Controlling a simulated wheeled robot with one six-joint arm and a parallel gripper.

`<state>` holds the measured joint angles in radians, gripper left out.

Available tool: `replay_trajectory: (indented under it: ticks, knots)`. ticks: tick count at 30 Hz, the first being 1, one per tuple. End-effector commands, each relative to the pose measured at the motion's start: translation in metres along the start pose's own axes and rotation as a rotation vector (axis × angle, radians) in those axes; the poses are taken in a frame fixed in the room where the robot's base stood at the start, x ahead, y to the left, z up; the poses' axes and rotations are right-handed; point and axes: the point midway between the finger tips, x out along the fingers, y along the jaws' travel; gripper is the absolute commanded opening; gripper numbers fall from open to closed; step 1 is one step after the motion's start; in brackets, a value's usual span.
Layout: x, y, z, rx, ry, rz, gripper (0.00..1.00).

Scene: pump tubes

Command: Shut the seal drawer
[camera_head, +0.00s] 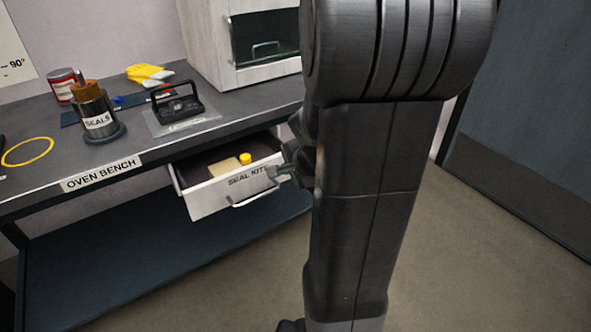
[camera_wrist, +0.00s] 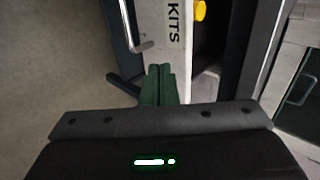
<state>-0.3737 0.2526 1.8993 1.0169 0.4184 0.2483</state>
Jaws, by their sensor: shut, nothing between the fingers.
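The seal drawer (camera_head: 213,196), a white drawer labelled "SEAL KITS", is pulled out below the bench top. A yellow-capped item (camera_head: 245,158) and a tan piece (camera_head: 224,168) lie inside it. Its metal handle (camera_head: 254,198) is on the front face. My gripper (camera_head: 279,171) is at the right end of the drawer front, near the label. In the wrist view my gripper (camera_wrist: 160,72) has its green fingers together with nothing between them. The fingertips are close to the drawer front (camera_wrist: 174,45), just beside the label; I cannot tell whether they touch. My arm hides what lies right of the drawer.
The oven bench (camera_head: 150,150) carries a seals pot (camera_head: 97,115), a red tin (camera_head: 63,86), a black-handled tool (camera_head: 177,104), yellow gloves (camera_head: 149,74) and a yellow ring (camera_head: 28,151). A white oven cabinet (camera_head: 208,50) stands at the back. A dark lower shelf (camera_head: 120,262) is below. The floor in front is clear.

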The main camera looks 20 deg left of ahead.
Motion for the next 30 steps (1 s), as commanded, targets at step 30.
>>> replay_trajectory:
  ticks: [30]
  knots:
    - [0.062,-0.043,0.0,-0.003,-0.001,0.001,0.0]
